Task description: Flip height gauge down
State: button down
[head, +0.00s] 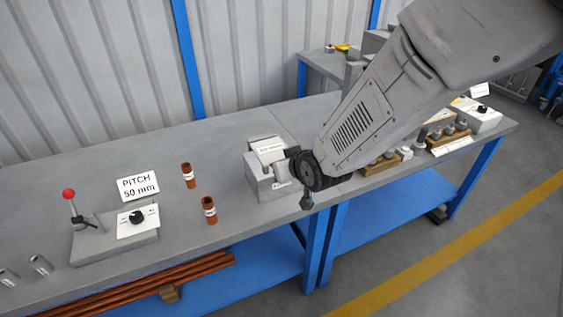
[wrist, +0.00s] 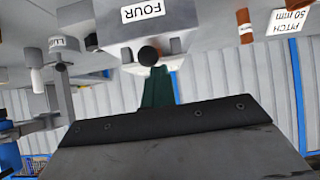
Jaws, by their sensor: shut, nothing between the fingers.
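A grey block-shaped fixture (head: 268,182) with a white label on top stands on the bench, directly left of my wrist in the head view. In the wrist view a grey block with a label reading FOUR (wrist: 143,10) is at the top, and a dark round knob (wrist: 149,55) sits in front of it. My gripper (wrist: 157,75) is shut and empty, its dark green fingers right by the knob; I cannot tell whether they touch it. In the head view my gripper (head: 307,202) points down at the fixture's right front. Which part is the height gauge is unclear; my wrist hides some of the fixture.
Two copper-coloured sleeves (head: 208,210) stand left of the fixture. Farther left are a PITCH 50 mm sign (head: 138,186) and a red-knobbed lever (head: 70,195) on a base plate. Wooden racks (head: 380,163) of parts stand to the right. The bench's front edge is close by.

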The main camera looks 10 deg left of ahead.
jog(key=shift+s+d+f+h, duration=0.2)
jog(key=shift+d+f, duration=0.3)
jog(key=shift+f, duration=0.25)
jog(key=shift+s+d+f+h, duration=0.15)
jog(key=shift+d+f, duration=0.3)
jog(key=shift+f, duration=0.3)
jog(key=shift+r, duration=0.15)
notch_tip(320, 180, up, 6)
jog(key=s+d+f, duration=0.4)
jog(key=s, duration=0.2)
jog(key=shift+s+f+y, duration=0.35)
jog(key=shift+y, duration=0.1)
